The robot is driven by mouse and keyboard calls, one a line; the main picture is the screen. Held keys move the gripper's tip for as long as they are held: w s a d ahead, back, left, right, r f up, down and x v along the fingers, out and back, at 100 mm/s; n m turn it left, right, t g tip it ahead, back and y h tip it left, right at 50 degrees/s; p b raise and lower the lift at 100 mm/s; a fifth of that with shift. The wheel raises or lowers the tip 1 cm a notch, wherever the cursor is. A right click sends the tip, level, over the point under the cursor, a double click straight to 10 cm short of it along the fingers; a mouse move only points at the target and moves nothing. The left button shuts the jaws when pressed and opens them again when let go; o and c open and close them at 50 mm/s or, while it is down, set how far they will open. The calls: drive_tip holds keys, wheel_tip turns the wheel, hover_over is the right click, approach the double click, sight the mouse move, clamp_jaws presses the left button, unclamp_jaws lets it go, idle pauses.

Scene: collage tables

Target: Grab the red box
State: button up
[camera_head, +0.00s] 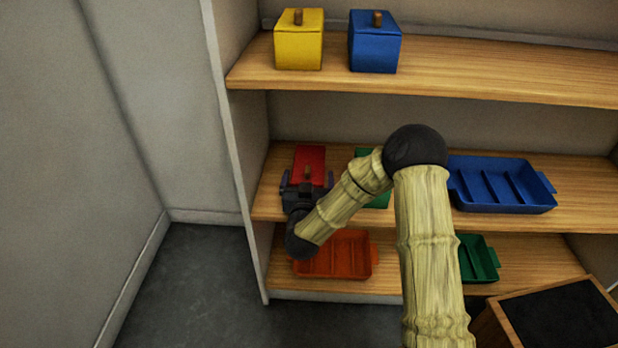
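The red box (310,156) stands at the left end of the middle shelf, with a brown knob on it. My gripper (308,178) is in front of it. Its fingers are spread wide, one near the left side of the box and one near the right. I cannot tell whether they touch the box. My gripper hides the lower front of the box.
A yellow box (298,48) and a blue box (375,50) stand on the top shelf (480,72). My arm partly hides a green item (377,199). A blue tray (500,207) lies right; orange (345,262) and green trays (480,262) lie below. A side panel (232,150) stands close left.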

drive_tip(key=c, duration=0.9)
drive_tip(key=shift+o, duration=0.2)
wheel_tip(320, 180, up, 10)
drive_tip(key=p, duration=0.5)
